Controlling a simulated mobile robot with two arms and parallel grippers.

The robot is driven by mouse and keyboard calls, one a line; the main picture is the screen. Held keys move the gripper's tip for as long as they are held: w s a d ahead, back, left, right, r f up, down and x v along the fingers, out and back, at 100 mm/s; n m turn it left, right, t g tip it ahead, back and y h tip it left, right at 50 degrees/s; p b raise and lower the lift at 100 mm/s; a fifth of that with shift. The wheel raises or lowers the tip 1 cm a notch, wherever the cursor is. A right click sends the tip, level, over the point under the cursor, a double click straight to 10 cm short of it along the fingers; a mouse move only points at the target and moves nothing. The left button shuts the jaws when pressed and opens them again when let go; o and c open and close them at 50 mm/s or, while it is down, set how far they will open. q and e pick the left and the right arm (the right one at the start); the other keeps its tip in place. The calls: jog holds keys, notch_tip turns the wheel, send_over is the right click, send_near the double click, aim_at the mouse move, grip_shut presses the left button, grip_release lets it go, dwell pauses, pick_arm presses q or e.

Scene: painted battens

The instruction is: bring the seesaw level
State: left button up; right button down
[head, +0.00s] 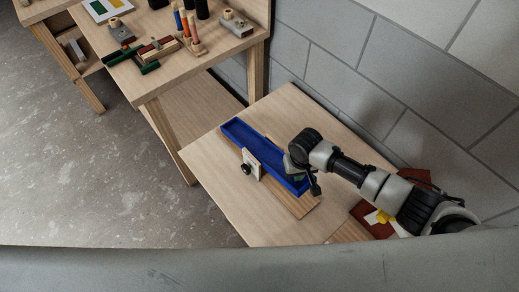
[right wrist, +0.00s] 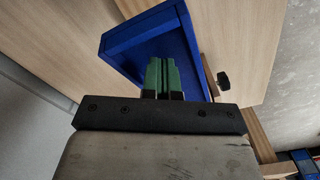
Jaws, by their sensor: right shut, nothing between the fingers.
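The seesaw is a long blue trough (head: 248,137) held by a pale upright bracket (head: 254,163) with a black knob (head: 246,169). It stands over a wooden base plank (head: 299,205) on the near table. I cannot judge its tilt surely. My right gripper (head: 299,178) is at the trough's near right end, and its arm hides part of that end. In the right wrist view, its green fingers (right wrist: 161,76) are shut and empty, in front of the blue trough end (right wrist: 144,38). I cannot tell whether they touch it. My left gripper is not in view.
A wall of grey blocks (head: 350,70) stands close behind the near table (head: 213,160). A red-brown item (head: 417,177) and a yellow piece (head: 383,216) lie by my right arm. Another table (head: 150,85) at the upper left holds several tools and coloured parts.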

jog(key=shift+f+b, duration=1.7)
jog(key=shift+f, duration=1)
jog(key=shift+r, duration=0.15)
dwell(0.3)
notch_tip(320, 180, up, 12)
jog(key=p, duration=1.2)
jog(key=shift+p, duration=0.3)
jog(key=shift+f, duration=0.2)
dwell(0.5)
